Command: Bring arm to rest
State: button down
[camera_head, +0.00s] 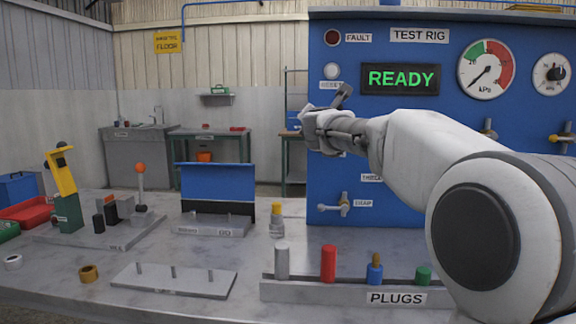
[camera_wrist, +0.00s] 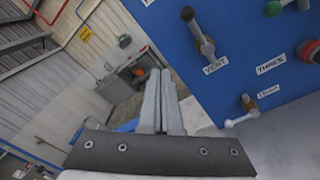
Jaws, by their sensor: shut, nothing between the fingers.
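My arm reaches in from the right in the head view, across the front of the blue test rig panel (camera_head: 390,190). My gripper (camera_head: 342,94) is raised above the bench, near the panel's left edge. In the wrist view my gripper (camera_wrist: 161,78) has its two fingers pressed together with nothing between them. The fingers touch nothing in either view. My arm hides part of the middle and right of the panel.
The bench (camera_head: 110,282) holds a plug rack (camera_head: 320,291) with several plugs, a plate with pegs (camera_head: 172,280), a brass ring (camera_head: 89,274) and a blue-backed stand (camera_head: 215,186). Valve handles project from the panel, including one marked VENT (camera_wrist: 203,38). Air above the bench's left side is free.

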jog(key=s+a+f+n+g+y, duration=0.1)
jog(key=s+a+f+n+y, duration=0.15)
jog(key=s+n, duration=0.5)
jog(key=s+a+f+n+g+y, duration=0.1)
jog(key=s+a+f+n+g, duration=0.25)
jog(key=n, duration=0.65)
jog(key=s+a+f+n+y, duration=0.2)
jog(key=s+a+f+n, duration=0.1)
jog(key=s+n, duration=0.55)
jog(key=s+d+f+n+g+h, duration=0.2)
jog(key=s+d+f+n+g, duration=0.25)
jog(key=s+f+n, duration=0.7)
jog(key=s+d+f+n+g+h, duration=0.1)
jog(key=s+d+f+n+g, duration=0.3)
jog(key=s+f+n, duration=0.75)
notch_tip(320, 180, up, 30)
jog(key=s+m+p, duration=0.2)
jog(key=m+p, duration=0.1)
jog(key=p, duration=2.5)
jog(key=shift+s+d+r+t, duration=0.25)
jog(key=shift+s+d+t, duration=0.1)
jog(key=shift+d+t, duration=0.1)
